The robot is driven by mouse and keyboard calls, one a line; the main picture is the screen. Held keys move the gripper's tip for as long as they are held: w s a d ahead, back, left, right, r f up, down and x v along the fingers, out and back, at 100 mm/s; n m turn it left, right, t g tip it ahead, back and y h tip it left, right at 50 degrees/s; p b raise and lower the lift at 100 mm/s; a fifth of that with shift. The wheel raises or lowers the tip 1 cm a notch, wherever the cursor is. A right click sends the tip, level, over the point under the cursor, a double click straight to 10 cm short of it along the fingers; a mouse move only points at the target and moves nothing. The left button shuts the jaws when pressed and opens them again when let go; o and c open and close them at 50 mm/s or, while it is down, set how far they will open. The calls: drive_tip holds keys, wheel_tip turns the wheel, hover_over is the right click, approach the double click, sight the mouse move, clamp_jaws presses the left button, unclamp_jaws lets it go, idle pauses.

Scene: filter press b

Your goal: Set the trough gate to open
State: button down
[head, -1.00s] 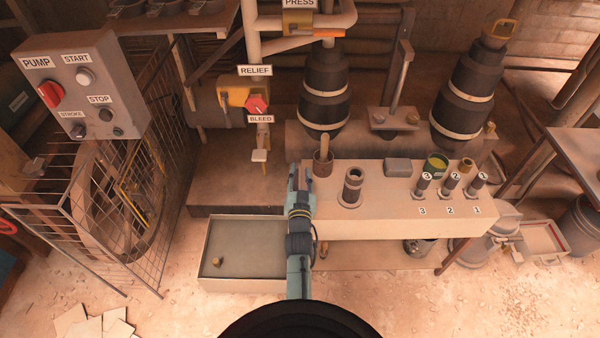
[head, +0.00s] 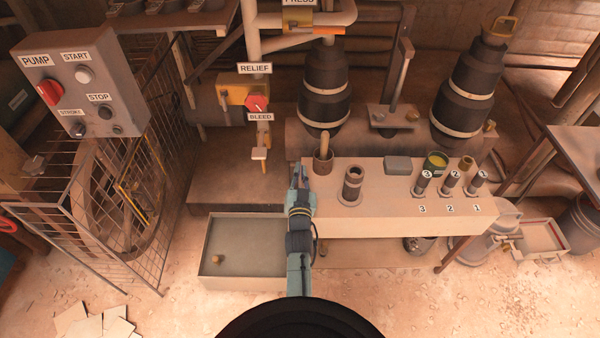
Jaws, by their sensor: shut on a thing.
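A shallow grey trough (head: 207,268) with pale walls stands on the floor left of my arm. A small brass-coloured knob (head: 217,259) shows inside it near the left. No part is clearly readable as the trough's gate. My gripper (head: 298,174) is at the left end of the pale bench (head: 370,222), above and right of the trough. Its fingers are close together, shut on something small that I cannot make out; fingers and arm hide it. My arm also covers the trough's right end.
The relief and bleed valves (head: 256,104) are behind and left of my gripper. A cup with a wooden handle (head: 323,161) stands on the bench close to its right. A wire cage (head: 110,220) is at the left. The floor in front is mostly clear.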

drive_tip(key=shift+a+r, duration=0.1)
drive_tip(key=shift+r, duration=0.05)
wheel_tip(320, 180, up, 6)
drive_tip(key=p, duration=0.4)
drive_tip(key=shift+r, duration=0.25)
drive_tip(key=shift+f, duration=0.1)
drive_tip(key=c, duration=1.7)
unclamp_jaws()
drive_tip(key=shift+a, duration=0.15)
wheel_tip(320, 180, up, 10)
drive_tip(key=shift+f, duration=0.1)
